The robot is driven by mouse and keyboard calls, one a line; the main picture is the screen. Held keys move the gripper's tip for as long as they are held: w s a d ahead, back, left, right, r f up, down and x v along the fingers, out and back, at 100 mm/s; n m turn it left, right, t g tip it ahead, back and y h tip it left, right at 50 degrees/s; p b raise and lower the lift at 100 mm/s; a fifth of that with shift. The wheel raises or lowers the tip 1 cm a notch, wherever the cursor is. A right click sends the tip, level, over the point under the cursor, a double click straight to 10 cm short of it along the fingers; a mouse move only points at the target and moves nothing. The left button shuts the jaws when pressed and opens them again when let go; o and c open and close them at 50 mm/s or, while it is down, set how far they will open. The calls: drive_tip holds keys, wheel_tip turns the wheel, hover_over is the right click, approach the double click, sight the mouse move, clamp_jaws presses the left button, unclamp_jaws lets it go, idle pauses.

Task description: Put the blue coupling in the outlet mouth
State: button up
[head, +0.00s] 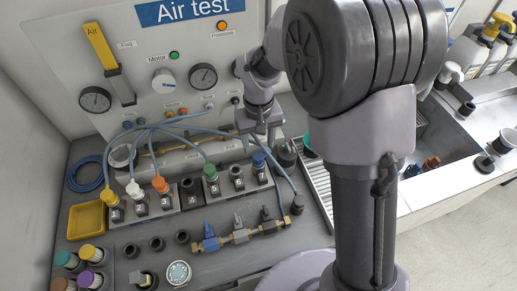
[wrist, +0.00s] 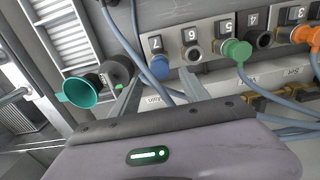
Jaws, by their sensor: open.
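The blue coupling (head: 259,160) sits at the right end of the numbered block, with a hose running to it. In the wrist view the blue coupling (wrist: 159,67) is by the number 7. My gripper (head: 262,130) is above and behind it in the head view. In the wrist view my gripper (wrist: 156,88) is open and empty, with the coupling just beyond and between its fingers. A dark round fitting with a green dot (wrist: 116,72) stands beside a teal funnel (wrist: 80,92). I cannot tell which opening is the outlet mouth.
Green (head: 210,173), orange (head: 160,184) and white (head: 133,189) couplings with hoses stand along the numbered block. Blue hoses cross behind them. A brass pipe with valves (head: 240,235) lies in front. A yellow tray (head: 87,220) is at left. A sink (head: 440,135) is at right.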

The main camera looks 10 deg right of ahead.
sight(259, 156)
drive_tip(key=s+d+r+m+t+p, duration=0.1)
drive_tip(key=s+r, duration=0.1)
drive_tip(key=r, duration=0.5)
drive_tip(key=s+d+r+m+t, duration=0.1)
drive_tip(key=s+r, duration=0.2)
drive_tip(key=r, duration=0.4)
drive_tip(key=s+d+r+m+t+y, duration=0.1)
drive_tip(key=s+r+m+t, duration=0.1)
drive_tip(key=s, duration=0.5)
drive_tip(key=s+d+r+m+t+y, duration=0.1)
drive_tip(key=s+r, duration=0.3)
drive_tip(key=s, duration=0.4)
drive_tip(key=shift+s+d+r+m+t, duration=0.15)
drive_tip(key=shift+d+r+m+t, duration=0.2)
drive_tip(key=shift+d+m, duration=0.45)
drive_tip(key=shift+a+f, duration=0.1)
drive_tip(key=shift+f, duration=0.1)
wheel_tip(259, 156, down, 3)
drive_tip(key=b, duration=0.2)
drive_tip(key=shift+r+b, duration=0.1)
drive_tip(key=shift+b, duration=0.25)
